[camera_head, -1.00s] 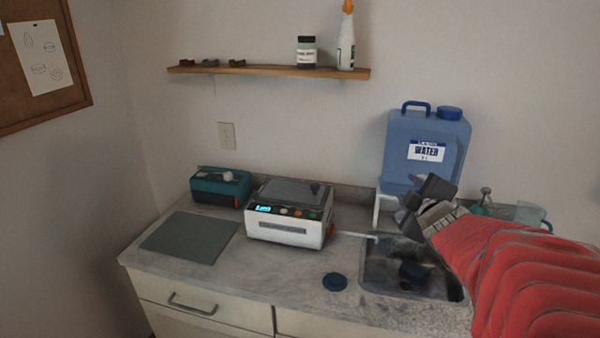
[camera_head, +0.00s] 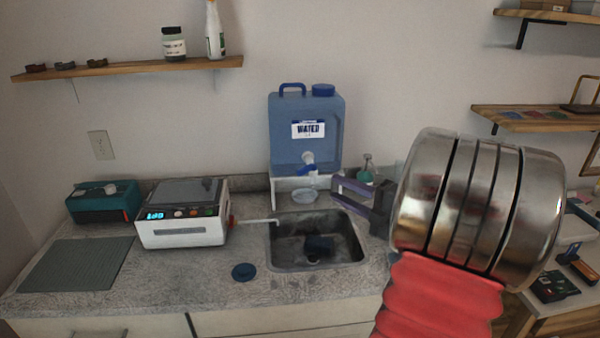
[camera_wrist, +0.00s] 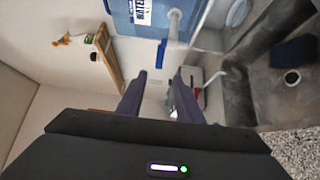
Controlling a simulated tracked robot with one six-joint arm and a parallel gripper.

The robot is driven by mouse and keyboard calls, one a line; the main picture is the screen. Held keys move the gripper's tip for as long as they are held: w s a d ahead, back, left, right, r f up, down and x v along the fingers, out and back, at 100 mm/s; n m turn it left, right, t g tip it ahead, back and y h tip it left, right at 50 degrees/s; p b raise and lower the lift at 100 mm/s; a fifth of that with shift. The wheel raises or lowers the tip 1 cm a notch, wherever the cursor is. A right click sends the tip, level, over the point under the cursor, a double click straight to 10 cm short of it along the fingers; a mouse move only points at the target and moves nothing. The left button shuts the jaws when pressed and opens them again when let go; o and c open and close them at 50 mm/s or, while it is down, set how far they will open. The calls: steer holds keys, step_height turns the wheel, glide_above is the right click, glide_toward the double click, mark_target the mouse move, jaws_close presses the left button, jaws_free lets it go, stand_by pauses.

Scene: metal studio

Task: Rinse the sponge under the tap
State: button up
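A dark blue block (camera_head: 318,245), which looks like the sponge, lies in the metal sink (camera_head: 287,262) by the drain. It also shows in the wrist view (camera_wrist: 293,52). The tap (camera_head: 308,160), white with a blue lever, is on the front of the blue water container (camera_head: 280,125). The wrist view shows the tap (camera_wrist: 174,24) beyond my fingers. My gripper (camera_head: 333,190) is open and empty, its fingers pointing left above the sink's back right. In the wrist view, my gripper (camera_wrist: 158,78) has a clear gap between its fingers.
A clear dish (camera_head: 305,196) sits below the tap by the container's white stand. A white spout (camera_head: 258,221) reaches over the sink's left edge from beside the white machine (camera_head: 182,232). The front counter is mostly clear, with a blue disc (camera_head: 244,271).

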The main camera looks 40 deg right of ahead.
mark_target(304, 172)
steer(key=shift+w, duration=0.1)
steer(key=w, duration=0.4)
steer(key=w+a, duration=0.1)
steer(key=w, duration=0.8)
steer(key=shift+w+a, duration=0.2)
steer(key=shift+w, duration=0.1)
steer(key=shift+c, duration=0.2)
jaws_close()
